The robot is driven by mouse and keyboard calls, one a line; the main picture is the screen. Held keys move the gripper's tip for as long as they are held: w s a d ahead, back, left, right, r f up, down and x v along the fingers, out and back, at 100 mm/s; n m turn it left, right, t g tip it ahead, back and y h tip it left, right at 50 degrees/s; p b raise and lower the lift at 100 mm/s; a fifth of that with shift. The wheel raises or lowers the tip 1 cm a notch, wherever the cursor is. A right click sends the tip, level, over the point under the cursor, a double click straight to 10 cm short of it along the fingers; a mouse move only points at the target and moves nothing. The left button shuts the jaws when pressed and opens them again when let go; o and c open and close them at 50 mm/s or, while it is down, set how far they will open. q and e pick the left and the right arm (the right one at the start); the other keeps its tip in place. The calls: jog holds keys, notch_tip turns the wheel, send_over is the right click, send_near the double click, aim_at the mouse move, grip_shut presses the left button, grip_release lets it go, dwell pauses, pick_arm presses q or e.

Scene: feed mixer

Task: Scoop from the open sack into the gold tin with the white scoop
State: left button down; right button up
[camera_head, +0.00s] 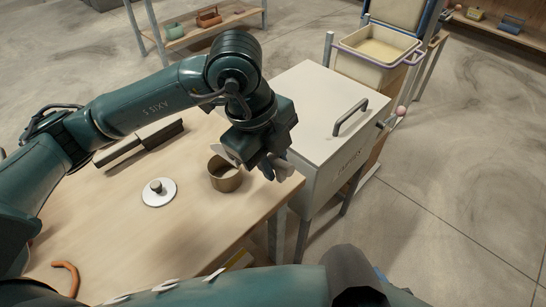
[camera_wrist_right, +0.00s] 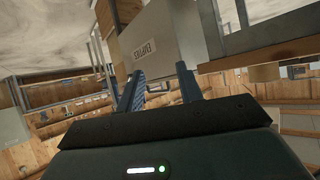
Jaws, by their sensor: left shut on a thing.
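The gold tin (camera_head: 226,181) stands upright and open near the right edge of the wooden table. My left gripper (camera_head: 270,166) is just above and right of the tin and is shut on what looks like the white scoop (camera_head: 228,154). Only a pale part of the scoop shows, over the tin's rim; the rest is hidden by the gripper, and I cannot tell whether it holds feed. My right gripper (camera_wrist_right: 158,88) shows in the right wrist view with its fingers apart and nothing between them. I cannot make out the open sack.
A white lid with a knob (camera_head: 159,191) and a long black tool (camera_head: 140,145) lie on the table (camera_head: 110,215). An orange curved piece (camera_head: 65,275) is at lower left. A pale handled cabinet (camera_head: 318,100) stands right of the table, with an open cream bin (camera_head: 372,65) behind it.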

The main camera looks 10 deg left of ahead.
pick_arm(q)
jog(key=shift+f+b, duration=0.5)
jog(key=shift+f, duration=0.35)
jog(key=shift+f+b, duration=0.65)
jog(key=shift+f, duration=0.35)
pick_arm(e)
jog(key=shift+w+a+f, duration=0.2)
jog(key=shift+f, duration=0.3)
